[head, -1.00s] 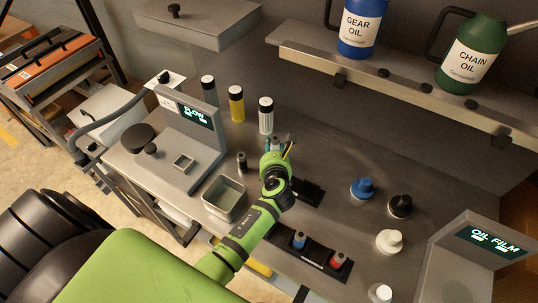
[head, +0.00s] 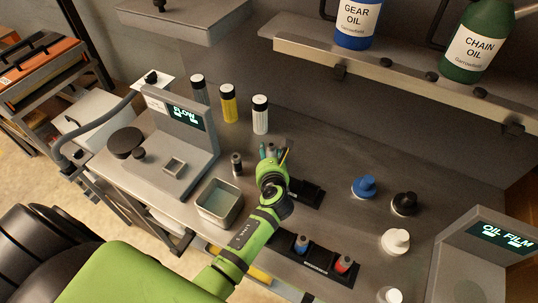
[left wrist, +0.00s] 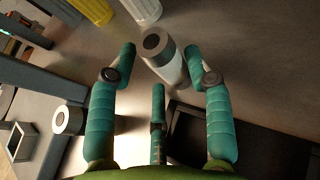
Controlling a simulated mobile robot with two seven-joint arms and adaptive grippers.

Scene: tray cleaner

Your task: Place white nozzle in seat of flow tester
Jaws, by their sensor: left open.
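The flow tester (head: 182,140) stands at the left of the bench, with a lit FLOW screen. Its small square seat (head: 174,166) looks empty, and it also shows at the left edge of the left wrist view (left wrist: 19,141). My left gripper (head: 272,152) is open over the middle of the bench. In the left wrist view, a white nozzle (left wrist: 172,66) with a grey, dark-holed top stands between the spread teal fingertips. I cannot tell whether they touch it. In the head view my gripper mostly hides it. My right gripper is out of view.
A small dark-and-grey nozzle (head: 237,164) stands between the flow tester and my left gripper. An open metal bin (head: 219,204) is in front of it. Several bottles (head: 260,115) stand behind. A black rack (head: 318,265) and loose caps (head: 395,241) lie to the right.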

